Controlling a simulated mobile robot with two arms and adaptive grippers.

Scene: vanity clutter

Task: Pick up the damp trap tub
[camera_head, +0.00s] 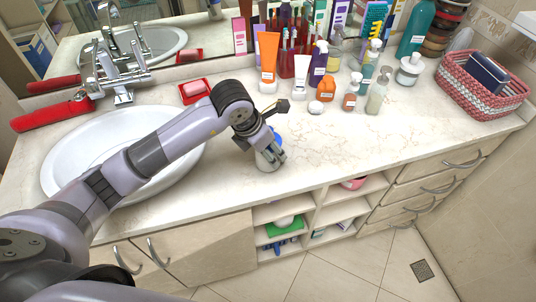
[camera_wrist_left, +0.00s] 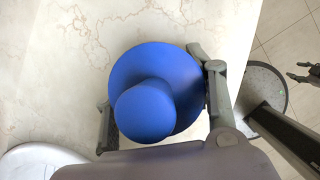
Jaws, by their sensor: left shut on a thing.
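The damp trap tub (camera_head: 266,160) is a pale tub with a blue lid. It stands near the front edge of the counter, right of the sink, partly covered by my left gripper (camera_head: 276,158). In the left wrist view its round blue lid (camera_wrist_left: 180,82) and blue knob fill the middle. My left gripper (camera_wrist_left: 155,100) has one finger on each side of the tub and is shut on it. I cannot tell if the tub is off the counter. A dark gripper, seemingly my right one (camera_wrist_left: 304,75), shows small at the right edge of the left wrist view.
The white sink (camera_head: 60,160) lies left, under my left arm. A red soap dish (camera_head: 194,92), tubes and several bottles stand behind the tub. A woven basket (camera_head: 482,85) is at the right. The counter (camera_head: 390,140) right of the tub is clear.

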